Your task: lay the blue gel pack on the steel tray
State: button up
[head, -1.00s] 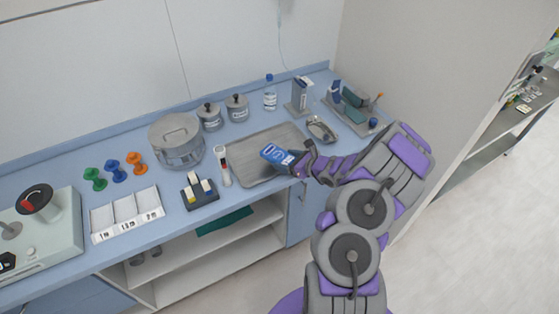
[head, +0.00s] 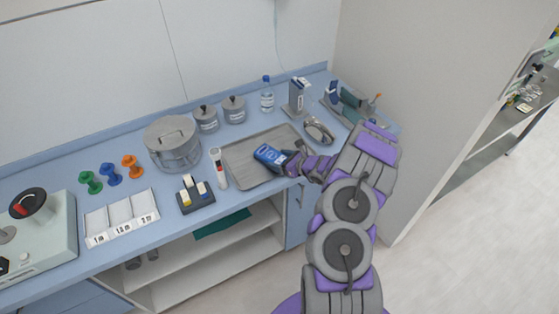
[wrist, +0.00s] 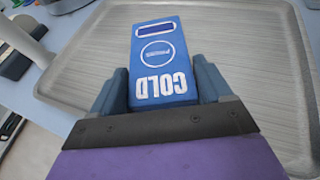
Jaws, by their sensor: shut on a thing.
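The blue gel pack (head: 268,155), marked COLD, is held in my gripper (head: 285,162). In the wrist view the pack (wrist: 160,55) sits between the two fingers of my gripper (wrist: 163,90), which are shut on its sides. The steel tray (head: 238,173) lies on the blue counter, and it also shows in the wrist view (wrist: 240,45). I cannot tell whether the pack touches the tray's surface.
A white-and-red tube (head: 218,168) and a dark block holder (head: 195,197) stand left of the tray. The tray's left part is bare.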

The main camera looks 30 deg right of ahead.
jog(key=shift+f, duration=0.2)
jog(key=o, duration=0.9)
jog(key=shift+o, duration=1.3)
jog(key=shift+a, duration=0.3)
